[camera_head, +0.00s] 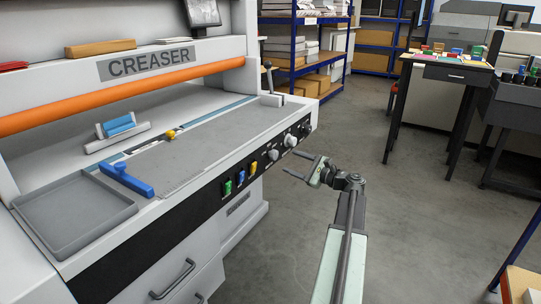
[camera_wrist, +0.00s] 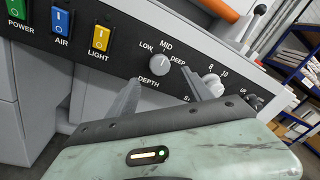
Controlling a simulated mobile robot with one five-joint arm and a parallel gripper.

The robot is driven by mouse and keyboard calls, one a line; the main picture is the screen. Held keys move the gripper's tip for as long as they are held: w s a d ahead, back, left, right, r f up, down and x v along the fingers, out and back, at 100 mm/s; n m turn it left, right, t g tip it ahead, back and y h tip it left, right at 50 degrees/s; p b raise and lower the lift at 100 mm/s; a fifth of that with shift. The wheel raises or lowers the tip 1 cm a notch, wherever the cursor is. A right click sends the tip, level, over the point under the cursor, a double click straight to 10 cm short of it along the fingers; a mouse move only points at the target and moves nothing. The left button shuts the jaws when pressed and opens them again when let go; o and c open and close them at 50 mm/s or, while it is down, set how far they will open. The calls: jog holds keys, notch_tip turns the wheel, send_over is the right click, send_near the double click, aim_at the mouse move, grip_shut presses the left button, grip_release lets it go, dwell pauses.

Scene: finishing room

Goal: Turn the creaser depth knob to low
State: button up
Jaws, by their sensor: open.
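The creaser (camera_head: 150,68) has a black control strip along its front. The depth knob (camera_wrist: 159,64) is a round grey dial under the labels LOW, MID and DEEP, with DEPTH below it. Its pale mark seems to point up near MID, but it is small. It also shows in the head view (camera_head: 273,155). My gripper (camera_wrist: 163,78) is open and empty, its fingers pointing at the panel on either side of and just below the knob in the wrist view. In the head view my gripper (camera_head: 292,163) is right of the knob, seemingly apart from it.
Green power, blue air and yellow light switches (camera_wrist: 100,38) sit left of the knob. Another pale knob (camera_wrist: 213,84) is close to its right, near my right finger. A blue-framed shelf (camera_head: 310,50) and a worktable (camera_head: 450,72) stand behind. The floor between is clear.

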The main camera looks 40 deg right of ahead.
aim_at(276, 156)
jog(key=w, duration=0.5)
jog(key=w+a, duration=0.1)
jog(key=w, duration=0.2)
jog(key=shift+c, duration=0.3)
